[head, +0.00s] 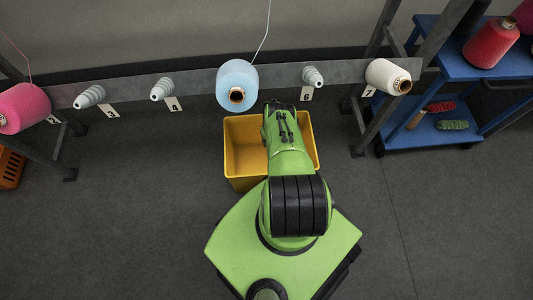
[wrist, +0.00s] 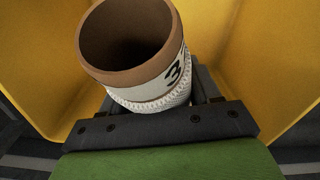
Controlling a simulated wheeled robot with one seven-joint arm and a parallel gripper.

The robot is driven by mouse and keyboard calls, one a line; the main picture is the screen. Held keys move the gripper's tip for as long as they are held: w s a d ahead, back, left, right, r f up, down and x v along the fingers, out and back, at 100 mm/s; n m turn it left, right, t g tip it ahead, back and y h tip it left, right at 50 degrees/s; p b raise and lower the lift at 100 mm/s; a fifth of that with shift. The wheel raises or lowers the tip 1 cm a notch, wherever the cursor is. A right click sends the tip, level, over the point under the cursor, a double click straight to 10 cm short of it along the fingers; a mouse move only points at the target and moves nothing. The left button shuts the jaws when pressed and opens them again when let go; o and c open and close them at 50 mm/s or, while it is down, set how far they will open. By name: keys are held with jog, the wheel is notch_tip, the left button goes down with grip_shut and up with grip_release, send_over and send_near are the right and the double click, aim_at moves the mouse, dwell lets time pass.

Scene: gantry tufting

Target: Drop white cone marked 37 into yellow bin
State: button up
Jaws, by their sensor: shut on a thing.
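The white cone (wrist: 155,93) is in my gripper (wrist: 158,108) in the wrist view. It has an open brown tube end facing the camera, a pale label with a "3" showing, and white yarn below. The rest of the marking is out of sight. My gripper is shut on it. The yellow bin (head: 242,150) stands on the floor below the rail in the head view, and its walls (wrist: 245,45) rise on both sides of the cone in the wrist view. My arm hides the gripper, the cone and part of the bin in the head view.
A rail (head: 200,85) behind the bin carries a blue cone (head: 237,83), a pink cone (head: 22,108), a cream cone (head: 388,77) and bare grey holders (head: 162,89). A blue cart (head: 430,68) stands at right. An orange crate (head: 10,166) sits at far left. The front floor is clear.

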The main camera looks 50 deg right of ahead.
jog(key=o, duration=1.3)
jog(key=shift+r, duration=0.1)
jog(key=shift+o, duration=0.2)
